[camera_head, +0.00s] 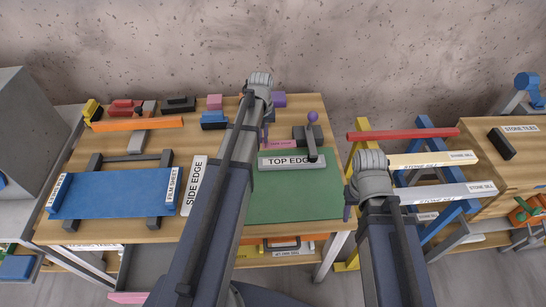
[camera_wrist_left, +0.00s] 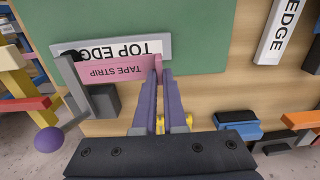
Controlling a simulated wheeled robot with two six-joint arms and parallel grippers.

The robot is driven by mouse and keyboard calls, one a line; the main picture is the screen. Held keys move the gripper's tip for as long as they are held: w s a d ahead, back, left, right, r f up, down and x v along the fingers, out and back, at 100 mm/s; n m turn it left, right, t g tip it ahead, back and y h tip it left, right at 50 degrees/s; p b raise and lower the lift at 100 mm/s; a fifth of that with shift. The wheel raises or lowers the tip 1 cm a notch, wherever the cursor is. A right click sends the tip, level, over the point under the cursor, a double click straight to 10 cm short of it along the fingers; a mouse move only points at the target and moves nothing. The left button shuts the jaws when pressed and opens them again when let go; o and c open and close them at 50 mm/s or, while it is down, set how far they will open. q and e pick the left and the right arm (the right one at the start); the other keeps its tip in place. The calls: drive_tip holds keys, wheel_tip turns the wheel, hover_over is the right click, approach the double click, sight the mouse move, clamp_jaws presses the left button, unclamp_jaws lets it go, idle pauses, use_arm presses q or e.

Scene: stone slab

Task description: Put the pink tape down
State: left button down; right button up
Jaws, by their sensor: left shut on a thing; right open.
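The pink tape (camera_head: 283,143), a flat strip marked TAPE STRIP, shows upside down in the left wrist view (camera_wrist_left: 115,73). My left gripper (camera_wrist_left: 160,76) is shut on one end of it; in the head view this gripper (camera_head: 266,138) is partly hidden by my arm. The tape lies along the grey TOP EDGE bar (camera_head: 292,162), overlapping it in the left wrist view. I cannot tell whether the tape touches the surface below. My right gripper (camera_head: 349,205) is open and empty by the right edge of the green mat (camera_head: 295,200).
A dark block with a purple-knobbed lever (camera_head: 313,119) stands close right of the tape. The SIDE EDGE bar (camera_head: 194,185) and blue film sheet (camera_head: 115,194) lie left. Red and pale bars (camera_head: 403,134) span a rack at right. The mat's front is clear.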

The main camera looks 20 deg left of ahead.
sight(264, 161)
use_arm(q)
drive_tip(key=shift+f+b, duration=4.4)
drive_tip(key=shift+f, duration=0.4)
drive_tip(key=shift+f, duration=0.1)
drive_tip(key=shift+f+b, duration=0.15)
drive_tip(key=shift+b, duration=0.15)
drive_tip(key=c, duration=1)
unclamp_jaws()
drive_tip(key=shift+r, duration=0.2)
wheel_tip(264, 161, up, 12)
drive_tip(key=p, duration=1.2)
drive_tip(key=shift+r+p, duration=0.1)
drive_tip(key=shift+p, duration=0.25)
drive_tip(key=s+d+m, duration=0.4)
drive_tip(key=s+d, duration=0.5)
drive_tip(key=d, duration=0.2)
drive_tip(key=s+d+m+y, duration=0.1)
drive_tip(key=s+d+m, duration=0.4)
drive_tip(key=s+d, duration=0.4)
drive_tip(key=d, duration=0.3)
drive_tip(key=shift+d, duration=0.3)
